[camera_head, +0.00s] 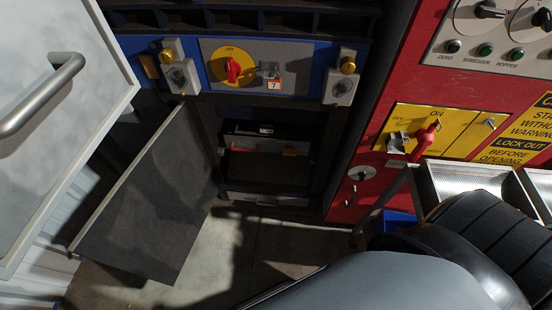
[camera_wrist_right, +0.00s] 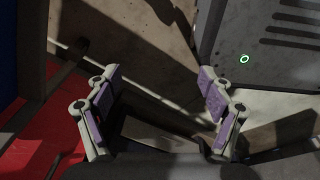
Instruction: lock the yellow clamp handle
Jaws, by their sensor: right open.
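Two grey clamps with yellow knobs stand on the blue panel in the head view, the left clamp (camera_head: 179,74) and the right clamp (camera_head: 341,88). The left yellow knob (camera_head: 167,55) and the right yellow knob (camera_head: 348,66) sit at their tops. I cannot tell which one is the task's clamp handle, or whether either is locked. My right gripper (camera_wrist_right: 160,75) shows in the right wrist view, open and empty, with its purple-padded fingers apart. Neither clamp can be made out in that view. My left gripper is not in view.
A red-handled rotary switch (camera_head: 233,70) sits between the clamps. A dark open door panel (camera_head: 150,200) and a light door with a bar handle (camera_head: 45,90) stand at left. A red cabinet (camera_head: 385,90) stands at right. Bare floor (camera_head: 240,235) shows below.

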